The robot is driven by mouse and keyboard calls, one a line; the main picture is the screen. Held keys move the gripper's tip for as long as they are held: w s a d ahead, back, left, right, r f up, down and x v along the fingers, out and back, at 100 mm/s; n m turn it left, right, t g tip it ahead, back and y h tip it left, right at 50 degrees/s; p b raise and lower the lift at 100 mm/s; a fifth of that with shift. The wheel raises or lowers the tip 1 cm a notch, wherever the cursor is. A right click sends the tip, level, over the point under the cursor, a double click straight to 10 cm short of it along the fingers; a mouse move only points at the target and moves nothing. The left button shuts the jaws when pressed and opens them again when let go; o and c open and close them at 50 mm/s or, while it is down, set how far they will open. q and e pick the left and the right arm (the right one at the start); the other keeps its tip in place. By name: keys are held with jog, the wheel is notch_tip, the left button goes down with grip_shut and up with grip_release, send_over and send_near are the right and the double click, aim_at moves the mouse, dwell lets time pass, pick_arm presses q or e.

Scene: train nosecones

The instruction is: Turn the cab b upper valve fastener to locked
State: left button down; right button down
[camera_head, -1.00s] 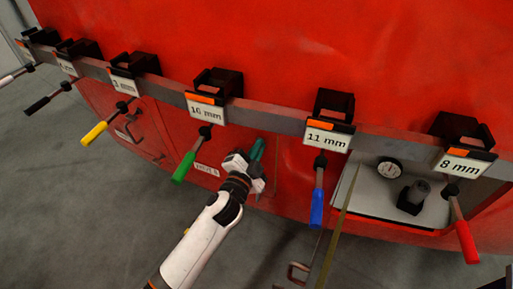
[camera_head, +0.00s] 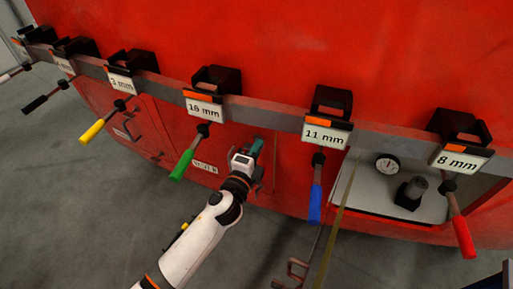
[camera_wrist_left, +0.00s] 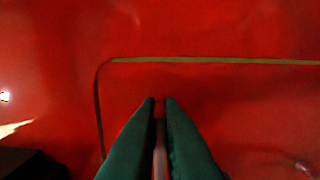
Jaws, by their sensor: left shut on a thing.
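My left gripper (camera_head: 253,147) is at the red cab wall, at the upper part of the valve panel with a small white label (camera_head: 205,167). In the left wrist view its two dark green fingers (camera_wrist_left: 160,103) are closed together, with a thin reddish-brown strip (camera_wrist_left: 159,160) between them. I take this strip to be the cab b upper valve fastener; the fingers hide most of it, so its angle cannot be told. The panel's seam (camera_wrist_left: 215,60) runs across the wrist view and turns down at the left. My right gripper is not in view.
A grey rail (camera_head: 258,113) with black tool holders crosses the wall above the gripper. The green-handled tool (camera_head: 182,165) hangs just left and the blue-handled tool (camera_head: 315,205) to the right. An open recess (camera_head: 385,200) with a gauge (camera_head: 387,164) is further right.

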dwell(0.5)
pick_arm(q)
jog(key=c, duration=1.6)
grip_release()
jog(key=shift+b+v, duration=0.85)
jog(key=shift+v, duration=5.2)
jog(key=shift+f, duration=0.15)
